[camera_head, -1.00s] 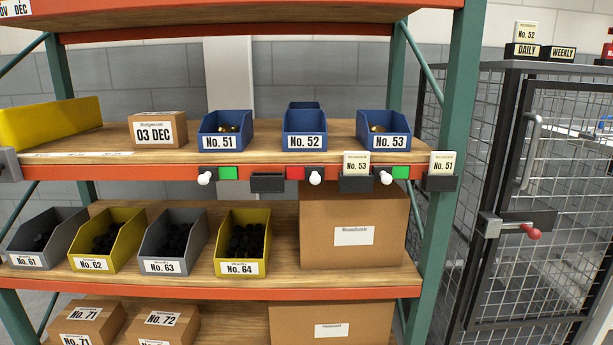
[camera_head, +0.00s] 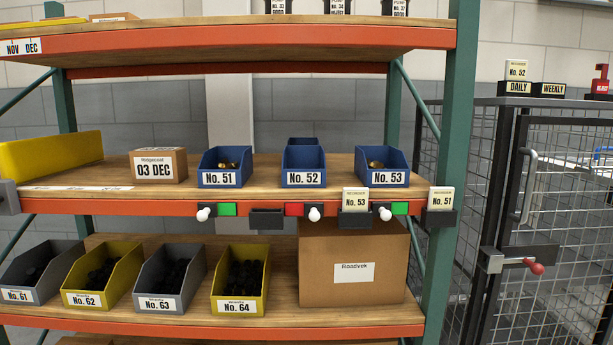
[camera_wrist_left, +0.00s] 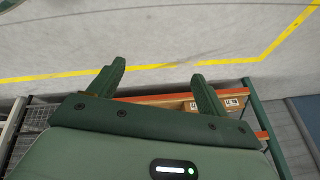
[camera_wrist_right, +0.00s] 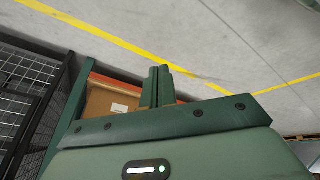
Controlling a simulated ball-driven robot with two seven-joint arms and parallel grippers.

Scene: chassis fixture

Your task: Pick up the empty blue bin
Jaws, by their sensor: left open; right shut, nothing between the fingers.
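The blue bin labelled No. 52 (camera_head: 303,179) stands on the middle shelf and its visible inside looks empty. Another blue bin (camera_head: 303,142) stands right behind it, mostly hidden. Blue bins No. 51 (camera_head: 222,180) and No. 53 (camera_head: 386,179) flank it, each with brass-coloured parts inside. My left gripper (camera_wrist_left: 158,72) is open and empty in the left wrist view. My right gripper (camera_wrist_right: 158,72) is shut and empty in the right wrist view. Neither gripper shows in the head view, and both are away from the bins.
The orange shelf beam (camera_head: 120,208) carries coloured tags, white knobs and card holders. A carton (camera_head: 158,165) and a yellow bin (camera_head: 50,155) stand to the left. Grey and yellow bins and a large carton (camera_head: 350,240) fill the lower shelf. A mesh cage (camera_head: 560,210) stands right.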

